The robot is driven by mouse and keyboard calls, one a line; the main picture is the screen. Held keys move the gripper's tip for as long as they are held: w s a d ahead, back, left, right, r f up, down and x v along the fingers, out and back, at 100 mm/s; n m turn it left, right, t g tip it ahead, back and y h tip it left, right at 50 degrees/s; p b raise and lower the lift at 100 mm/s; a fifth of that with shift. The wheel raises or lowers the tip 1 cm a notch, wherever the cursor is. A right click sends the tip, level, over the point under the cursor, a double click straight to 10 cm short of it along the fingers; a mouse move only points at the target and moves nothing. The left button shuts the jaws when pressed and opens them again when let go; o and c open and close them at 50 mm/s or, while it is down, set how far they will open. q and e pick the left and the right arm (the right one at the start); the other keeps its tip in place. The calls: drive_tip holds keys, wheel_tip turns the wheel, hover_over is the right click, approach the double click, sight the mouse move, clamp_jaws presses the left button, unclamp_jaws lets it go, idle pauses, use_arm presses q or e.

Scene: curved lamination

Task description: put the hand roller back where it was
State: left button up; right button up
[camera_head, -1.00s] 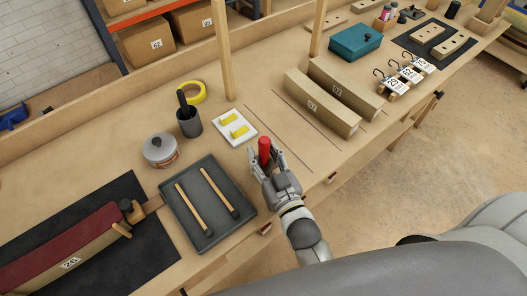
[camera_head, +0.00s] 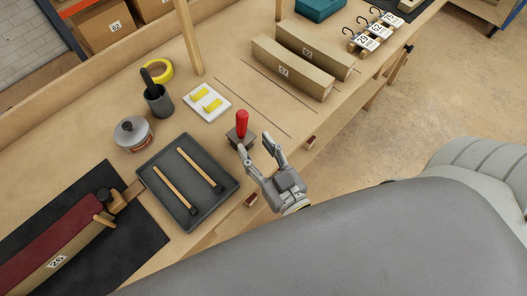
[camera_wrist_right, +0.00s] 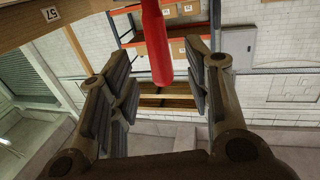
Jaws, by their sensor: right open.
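The hand roller (camera_head: 242,124) stands upright, its red handle pointing up from a dark block (camera_head: 241,139) near the table's front edge, right of the grey tray. Its lower part is hard to make out. My right gripper (camera_head: 255,143) is open and empty, just in front of the roller on the near side, its fingers pointing at it. In the right wrist view the red handle (camera_wrist_right: 157,45) shows beyond and between the spread fingers, apparently touching neither. My left gripper is not in view.
Left of the roller are a grey tray (camera_head: 221,203) with two wooden-handled tools, a tin (camera_head: 133,135), a dark cup (camera_head: 158,100) and a white board (camera_head: 208,103) with yellow pieces. The table behind the roller is mostly clear.

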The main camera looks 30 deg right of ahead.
drive_tip(key=shift+s+d, duration=0.1)
drive_tip(key=shift+s, duration=1.25)
